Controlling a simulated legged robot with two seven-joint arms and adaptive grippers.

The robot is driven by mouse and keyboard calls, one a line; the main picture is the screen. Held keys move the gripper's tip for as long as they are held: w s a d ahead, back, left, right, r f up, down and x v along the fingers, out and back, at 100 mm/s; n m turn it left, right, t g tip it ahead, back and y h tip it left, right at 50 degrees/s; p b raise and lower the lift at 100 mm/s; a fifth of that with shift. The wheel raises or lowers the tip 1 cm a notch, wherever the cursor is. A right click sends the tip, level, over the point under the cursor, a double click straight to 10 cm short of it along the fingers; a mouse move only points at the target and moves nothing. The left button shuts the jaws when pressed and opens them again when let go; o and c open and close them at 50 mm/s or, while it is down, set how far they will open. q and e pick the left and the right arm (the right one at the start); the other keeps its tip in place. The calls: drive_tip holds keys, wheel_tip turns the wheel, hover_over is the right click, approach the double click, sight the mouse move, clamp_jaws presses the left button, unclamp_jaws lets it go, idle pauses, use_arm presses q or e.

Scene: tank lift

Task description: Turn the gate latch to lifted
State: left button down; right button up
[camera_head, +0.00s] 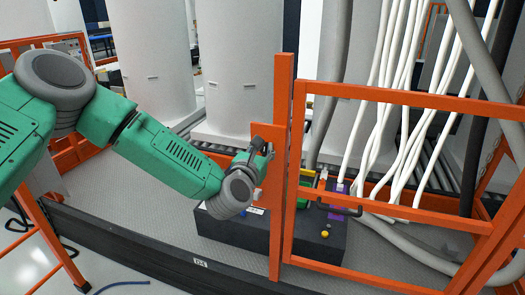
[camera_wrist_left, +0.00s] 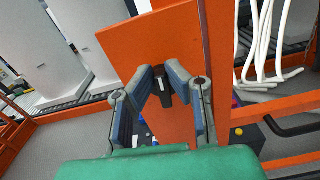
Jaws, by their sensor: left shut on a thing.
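The gate latch (camera_wrist_left: 165,93) is a small dark piece on an orange plate (camera_wrist_left: 117,38) beside the gate post. My left gripper (camera_wrist_left: 162,78) is shut on the latch, with a blue-grey finger on each side of it. The fingers partly cover the latch, so its exact angle is hard to tell. In the head view, my green left arm reaches in from the left and my left gripper (camera_head: 262,151) is at the orange plate (camera_head: 272,192). The latch is mostly hidden there. The orange gate (camera_head: 400,97) stands right of the plate. My right gripper is not in view.
A black box (camera_head: 225,225) with coloured parts stands on the grey floor behind the plate and gate. White cables (camera_head: 395,100) hang behind the gate. A dark handle (camera_head: 338,210) is on the gate. Large pale tanks (camera_head: 235,70) stand at the back. A low dark kerb (camera_head: 130,248) runs in front.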

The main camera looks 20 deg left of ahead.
sight(275, 151)
use_arm(q)
drive_tip(key=shift+d+m+b, duration=0.2)
drive_tip(key=shift+m+b, duration=0.3)
drive_tip(key=shift+m, duration=0.2)
drive_tip(key=m+b, duration=0.1)
drive_tip(key=m, duration=0.3)
drive_tip(key=d+f+m+b, duration=0.1)
drive_tip(key=m+b, duration=0.1)
drive_tip(key=m, duration=0.2)
drive_tip(key=m+b, duration=0.2)
drive_tip(key=m, duration=0.1)
drive_tip(key=shift+d+f+m, duration=0.2)
drive_tip(key=shift+m, duration=0.2)
drive_tip(key=shift+s+f+m+b, duration=0.1)
drive_tip(key=shift+f+m+b, duration=0.15)
drive_tip(key=shift+m, duration=0.7)
drive_tip(key=shift+f+m+b, duration=0.2)
drive_tip(key=shift+m, duration=0.75)
drive_tip(key=shift+d+f, duration=0.1)
drive_tip(key=shift+f, duration=0.05)
drive_tip(key=c, duration=1.6)
unclamp_jaws()
